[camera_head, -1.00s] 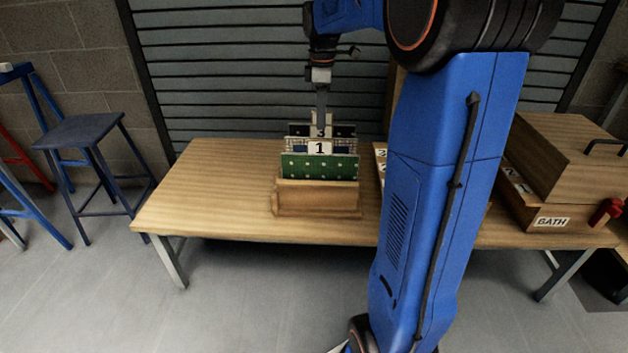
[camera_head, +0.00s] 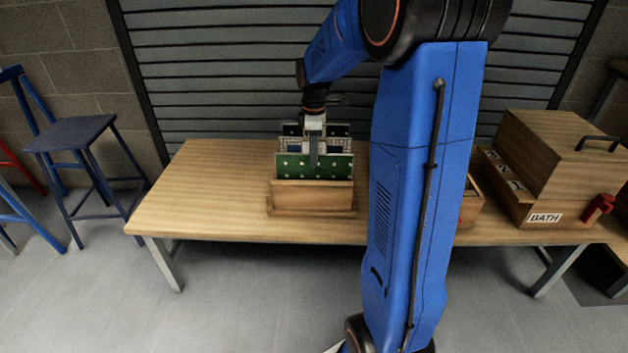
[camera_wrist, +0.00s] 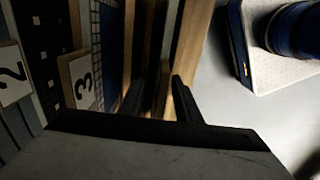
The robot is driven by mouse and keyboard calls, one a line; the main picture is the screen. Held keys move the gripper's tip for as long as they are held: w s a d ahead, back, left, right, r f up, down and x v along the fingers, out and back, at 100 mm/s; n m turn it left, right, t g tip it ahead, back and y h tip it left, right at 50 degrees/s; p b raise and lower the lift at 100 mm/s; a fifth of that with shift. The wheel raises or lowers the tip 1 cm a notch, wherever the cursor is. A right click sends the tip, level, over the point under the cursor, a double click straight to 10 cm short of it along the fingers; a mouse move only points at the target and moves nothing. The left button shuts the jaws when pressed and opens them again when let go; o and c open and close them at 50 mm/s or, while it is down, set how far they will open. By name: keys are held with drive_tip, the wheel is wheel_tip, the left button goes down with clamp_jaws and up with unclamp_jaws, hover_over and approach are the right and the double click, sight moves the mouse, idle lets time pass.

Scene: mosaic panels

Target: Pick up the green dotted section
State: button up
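The green dotted section (camera_head: 292,166) stands upright in a wooden rack (camera_head: 312,196) on the table, in front of other panels. My gripper (camera_head: 314,157) is over its top edge in the head view, with one grey finger in front of the green face. In the wrist view my gripper (camera_wrist: 163,97) has two dark fingers apart, with brown upright edges between and beyond them. The fingers look open. The green face does not show clearly in the wrist view, and I cannot tell whether a finger touches the section.
Panels with tags 3 (camera_wrist: 83,78) and 2 (camera_wrist: 10,72) stand close by in the rack. A wooden box labelled BATH (camera_head: 545,217) is at the table's right. The table (camera_head: 200,190) is clear left of the rack. A blue stool (camera_head: 72,135) stands further left.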

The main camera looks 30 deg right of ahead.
sight(314, 175)
drive_tip(key=shift+f, duration=1.15)
clamp_jaws()
drive_tip(key=shift+r, duration=0.1)
idle(0.4)
